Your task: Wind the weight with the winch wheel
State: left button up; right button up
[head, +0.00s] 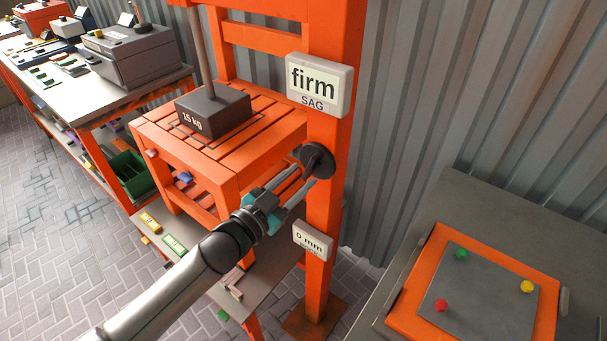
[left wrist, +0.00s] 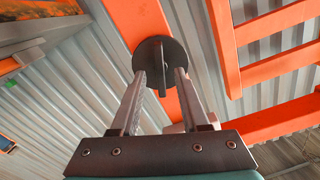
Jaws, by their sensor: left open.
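The winch wheel (head: 317,160) is a dark round disc on the orange post. It also shows in the left wrist view (left wrist: 151,62), with a narrow upright bar across its face. My left gripper (head: 304,184) is open in front of the wheel. In the left wrist view its two fingers (left wrist: 163,78) stand on either side of the bar, apart from it; whether the tips touch the disc I cannot tell. The dark 15 kg weight (head: 213,112) rests on the orange slatted stand (head: 268,150), with a grey rod rising from it. My right gripper is not in view.
A "firm SAG" sign (head: 319,85) and a "0 mm" sign (head: 312,241) are on the post. A grey cabinet (head: 465,205) with an orange-framed panel stands at the right. A workbench (head: 95,95) with machines is at the back left. A corrugated wall is behind.

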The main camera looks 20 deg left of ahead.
pick_arm(q)
jog(key=shift+x, duration=1.05)
grip_shut()
